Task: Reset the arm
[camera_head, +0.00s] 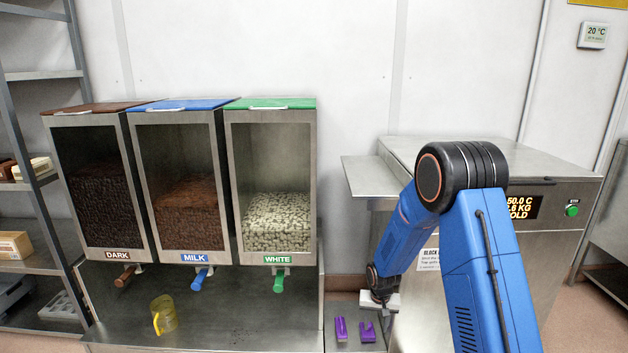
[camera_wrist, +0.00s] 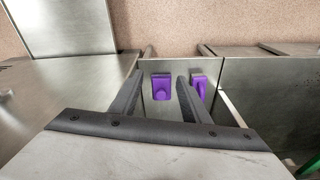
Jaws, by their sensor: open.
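My blue arm (camera_head: 405,228) reaches down at the right in the head view, with my gripper (camera_head: 385,299) low in front of the steel machine. In the wrist view my gripper (camera_wrist: 161,78) is open, its two dark fingers spread with nothing held between them. Two purple pieces (camera_head: 341,328) (camera_head: 367,332) lie on a small steel shelf below and left of the gripper. In the wrist view one purple piece (camera_wrist: 161,90) shows between the fingers, apart from them, and the other (camera_wrist: 198,84) shows just right of the right finger.
Dark, milk and white chocolate dispensers (camera_head: 182,190) stand left of the arm above a steel counter (camera_head: 240,315). A yellow jug (camera_head: 163,315) stands on that counter. The steel machine (camera_head: 545,265) with a display is close behind the arm. A rack (camera_head: 35,180) stands far left.

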